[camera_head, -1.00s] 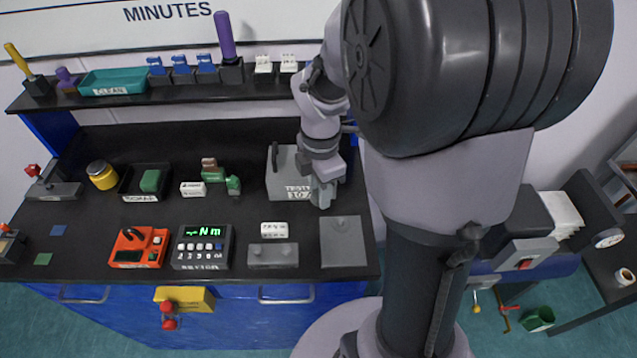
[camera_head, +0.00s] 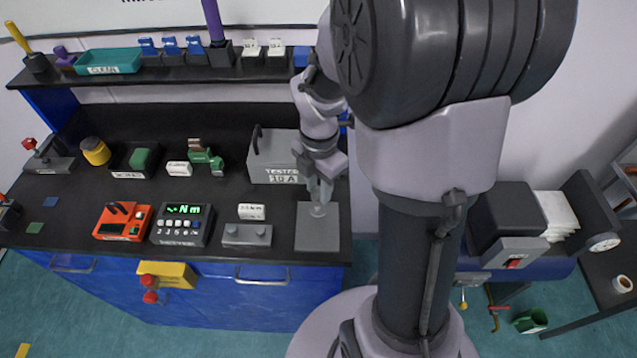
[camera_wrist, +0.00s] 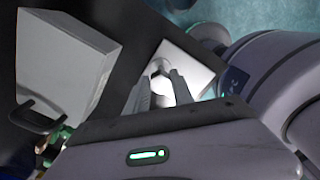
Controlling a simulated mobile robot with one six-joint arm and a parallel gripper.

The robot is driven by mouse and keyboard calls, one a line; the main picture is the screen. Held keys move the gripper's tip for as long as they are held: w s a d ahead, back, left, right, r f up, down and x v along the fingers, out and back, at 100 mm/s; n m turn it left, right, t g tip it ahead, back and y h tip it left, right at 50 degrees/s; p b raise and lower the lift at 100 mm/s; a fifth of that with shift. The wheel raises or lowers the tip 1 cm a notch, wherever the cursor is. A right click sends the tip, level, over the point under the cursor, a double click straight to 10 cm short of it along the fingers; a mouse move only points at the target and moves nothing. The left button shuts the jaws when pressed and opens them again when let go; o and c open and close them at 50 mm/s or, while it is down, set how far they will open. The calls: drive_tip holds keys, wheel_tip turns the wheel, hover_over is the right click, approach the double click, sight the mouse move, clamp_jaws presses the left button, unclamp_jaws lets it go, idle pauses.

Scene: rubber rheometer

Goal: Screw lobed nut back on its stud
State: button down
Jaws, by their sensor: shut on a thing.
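My gripper (camera_head: 319,192) points down over the grey square plate (camera_head: 318,239) at the right end of the black bench. It is shut on a small pale grey lobed nut (camera_head: 318,210), low over the back part of the plate. In the wrist view the nut (camera_wrist: 160,67) shows at the ends of the two fingers (camera_wrist: 160,86), in front of the brightly lit plate (camera_wrist: 192,62). The stud is hidden under the nut and fingers. I cannot tell whether the nut touches it.
A grey tester box (camera_head: 278,165) with a dark handle stands close behind and left of the plate. A low grey block (camera_head: 247,235) and a white label (camera_head: 251,212) lie to the left. The bench's front edge is just before the plate.

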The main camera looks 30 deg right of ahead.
drive_tip(key=shift+f+b, duration=0.4)
drive_tip(key=shift+f, duration=0.55)
drive_tip(key=shift+r, duration=0.1)
drive_tip(key=shift+p, duration=0.45)
drive_tip(key=shift+f+b, duration=0.95)
drive_tip(key=shift+f, duration=0.35)
drive_tip(key=c, duration=1)
unclamp_jaws()
drive_tip(key=shift+c, duration=0.5)
